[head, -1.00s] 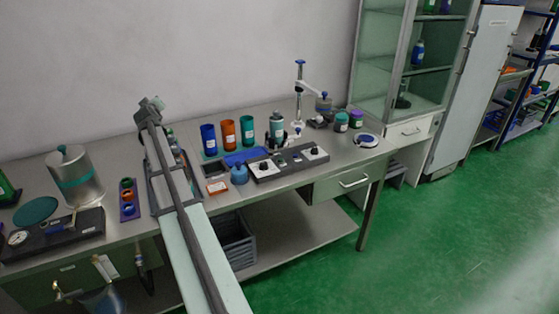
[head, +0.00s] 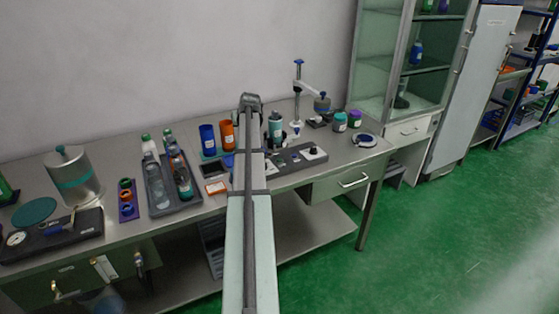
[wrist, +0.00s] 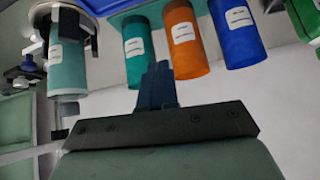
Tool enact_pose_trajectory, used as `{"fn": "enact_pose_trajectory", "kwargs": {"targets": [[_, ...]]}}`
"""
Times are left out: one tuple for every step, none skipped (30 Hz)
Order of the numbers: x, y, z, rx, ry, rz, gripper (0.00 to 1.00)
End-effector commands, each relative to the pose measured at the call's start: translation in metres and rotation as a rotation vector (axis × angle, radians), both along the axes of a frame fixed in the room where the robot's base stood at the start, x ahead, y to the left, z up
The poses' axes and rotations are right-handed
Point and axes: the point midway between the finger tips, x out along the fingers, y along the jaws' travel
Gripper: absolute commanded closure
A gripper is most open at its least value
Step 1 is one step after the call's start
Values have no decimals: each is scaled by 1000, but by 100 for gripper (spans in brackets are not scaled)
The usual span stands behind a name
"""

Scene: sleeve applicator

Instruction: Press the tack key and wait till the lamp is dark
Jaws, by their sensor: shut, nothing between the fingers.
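A grey control panel (head: 294,160) lies at the front of the bench in the head view. Its right end shows a white plate with a black knob (head: 312,150); my arm covers its left end. Small parts sit along its middle, but I cannot tell which is the tack key or the lamp, nor whether any lamp is lit. The panel is not recognisable in the wrist view. My gripper (wrist: 157,72) is shut and empty in the wrist view, with cups beyond its fingertips. In the head view its fingers are hidden behind my arm's end.
A blue cup (head: 208,139) and an orange cup (head: 226,134) stand left of my arm. A teal bottle (head: 275,128) and a stand (head: 297,100) are right of it. A tray of bottles (head: 158,199) lies left.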

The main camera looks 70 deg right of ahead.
Motion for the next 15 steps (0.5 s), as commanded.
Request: {"fn": "enact_pose_trajectory", "kwargs": {"targets": [[-17,-3,-2,35,-15,-3,100],[-25,-3,-3,57,-25,-1,100],[-36,-3,-4,85,-39,4,100],[-44,-3,-5,107,-49,7,100],[-52,-3,-5,127,-61,11,100],[-62,-3,-6,153,-77,17,100],[-70,-2,-6,173,-90,22,100],[-78,-2,-6,192,-103,28,100],[-88,-1,-5,215,-120,37,100],[-96,0,-5,233,-134,43,100],[-103,1,-4,249,-148,51,100],[-113,2,-3,270,-167,60,100],[-119,3,-2,284,-181,68,100],[-126,4,-1,298,-193,75,100],[-134,5,1,312,-210,86,100]]}}
